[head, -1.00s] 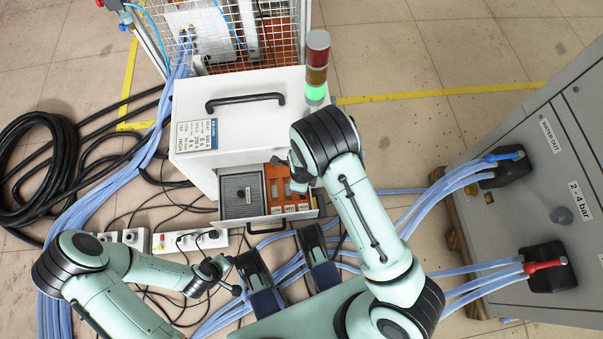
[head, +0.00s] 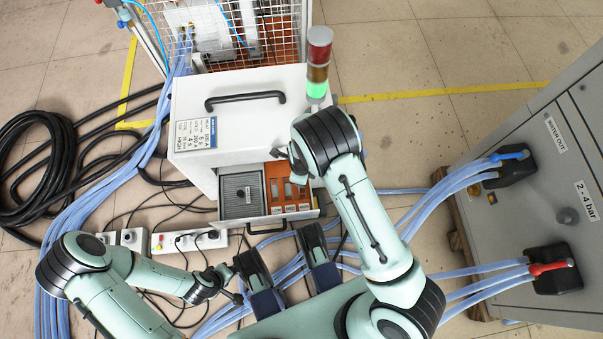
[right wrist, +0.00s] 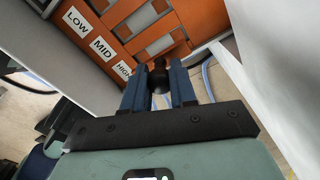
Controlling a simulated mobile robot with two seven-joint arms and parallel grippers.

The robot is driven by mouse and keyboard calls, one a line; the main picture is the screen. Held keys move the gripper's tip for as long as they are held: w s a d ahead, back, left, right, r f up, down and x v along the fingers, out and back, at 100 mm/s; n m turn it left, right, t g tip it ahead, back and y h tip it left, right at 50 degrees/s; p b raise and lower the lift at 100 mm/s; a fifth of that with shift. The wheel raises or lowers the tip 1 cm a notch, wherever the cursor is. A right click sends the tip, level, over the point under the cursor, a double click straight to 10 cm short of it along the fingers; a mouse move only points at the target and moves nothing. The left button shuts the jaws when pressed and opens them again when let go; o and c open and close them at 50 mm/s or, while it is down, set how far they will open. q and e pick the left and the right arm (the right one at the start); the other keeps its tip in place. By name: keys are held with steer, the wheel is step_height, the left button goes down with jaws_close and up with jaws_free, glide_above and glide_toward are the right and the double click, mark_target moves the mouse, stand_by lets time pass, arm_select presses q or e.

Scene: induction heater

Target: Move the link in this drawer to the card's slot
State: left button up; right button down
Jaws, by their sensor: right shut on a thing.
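The open drawer (head: 240,220) of the white cabinet has an orange panel with LOW, MID and HIGH labels. In the right wrist view the orange panel (right wrist: 200,22) has metallic slots beside the labels. My right gripper (right wrist: 159,85) is shut on a dark link (right wrist: 158,76), of which a round black knob shows between the blue fingers. It is level with the HIGH label (right wrist: 123,69); I cannot tell whether it sits in the slot.
A grey lidded compartment (head: 240,194) fills the drawer's left side. The signal tower (head: 318,65) is lit green. A power strip (head: 190,240), blue hoses and black cables lie on the floor. A grey cabinet (head: 530,190) stands at right.

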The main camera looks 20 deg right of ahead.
steer(key=shift+f, duration=0.25)
stand_by(0.5)
steer(key=shift+f, duration=0.2)
stand_by(0.3)
steer(key=shift+f, duration=0.65)
steer(key=shift+f+b, duration=0.1)
steer(key=shift+b, duration=0.2)
steer(key=shift+f+b, duration=0.3)
steer(key=shift+f, duration=0.35)
steer(key=shift+f, duration=0.1)
steer(key=shift+f, duration=0.35)
stand_by(0.4)
